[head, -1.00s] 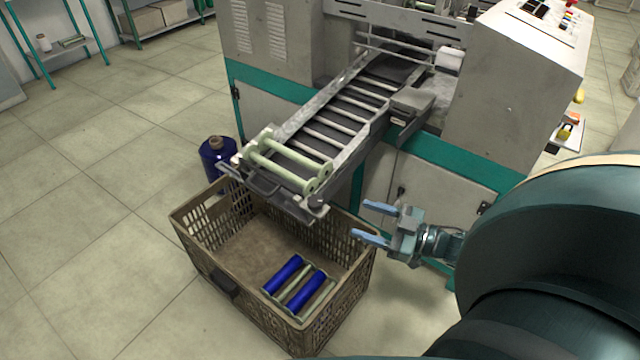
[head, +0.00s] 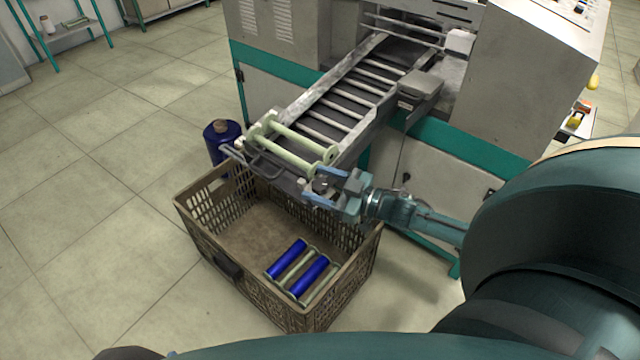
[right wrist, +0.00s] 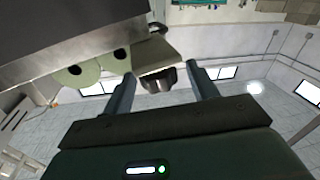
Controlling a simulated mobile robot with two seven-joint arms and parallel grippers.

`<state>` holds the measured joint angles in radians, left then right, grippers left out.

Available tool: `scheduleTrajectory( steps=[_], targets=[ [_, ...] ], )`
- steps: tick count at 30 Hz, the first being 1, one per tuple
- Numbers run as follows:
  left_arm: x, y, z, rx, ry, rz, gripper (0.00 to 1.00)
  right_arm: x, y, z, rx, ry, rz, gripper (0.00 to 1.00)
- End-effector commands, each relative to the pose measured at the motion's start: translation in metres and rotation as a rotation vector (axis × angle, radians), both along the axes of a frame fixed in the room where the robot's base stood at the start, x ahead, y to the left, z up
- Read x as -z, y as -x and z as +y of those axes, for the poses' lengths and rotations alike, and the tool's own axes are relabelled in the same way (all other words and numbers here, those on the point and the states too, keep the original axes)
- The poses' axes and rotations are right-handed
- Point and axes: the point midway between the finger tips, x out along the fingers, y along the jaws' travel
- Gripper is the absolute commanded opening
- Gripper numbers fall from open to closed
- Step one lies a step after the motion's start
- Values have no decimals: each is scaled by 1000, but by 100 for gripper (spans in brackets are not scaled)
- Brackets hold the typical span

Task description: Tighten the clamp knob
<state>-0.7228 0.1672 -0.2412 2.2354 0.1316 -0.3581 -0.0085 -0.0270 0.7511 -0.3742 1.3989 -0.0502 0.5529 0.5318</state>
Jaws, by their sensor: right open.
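The dark clamp knob (head: 321,185) is at the near right corner of the chute's end. My right gripper (head: 309,183) is open around it, one finger on each side, with its arm coming from the right. In the right wrist view the dark knob (right wrist: 160,78) lies between the two open fingertips (right wrist: 161,76). I cannot tell whether the fingers touch it. Pale green bobbins (head: 292,147) lie across the chute's end, beside the knob. Their flange ends (right wrist: 85,72) show in the right wrist view. My left gripper is not in view.
A brown slatted crate (head: 222,262) stands under the chute's end and holds blue-wound bobbins (head: 287,259) and pale ones. A roller chute (head: 330,118) slopes from the grey machine (head: 530,75). A blue container (head: 217,140) stands at left.

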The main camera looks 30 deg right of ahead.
Motion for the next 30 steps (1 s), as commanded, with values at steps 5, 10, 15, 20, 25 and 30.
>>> scheduleTrajectory(
  steps=[5, 10, 15, 20, 25, 30],
  targets=[
    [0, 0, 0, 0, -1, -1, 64, 0, -3, 2, 0, 1, 1, 58],
    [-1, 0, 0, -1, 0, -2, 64, 0, -3, 2, 0, 1, 1, 58],
    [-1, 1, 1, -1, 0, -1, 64, 0, -3, 2, 0, 0, 0, 44],
    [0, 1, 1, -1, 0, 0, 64, 0, -3, 2, 0, 0, 0, 31],
    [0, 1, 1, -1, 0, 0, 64, 0, -3, 2, 0, 0, 0, 17],
    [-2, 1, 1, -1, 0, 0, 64, 0, -3, 2, 6, -1, -1, 14]
  ],
)
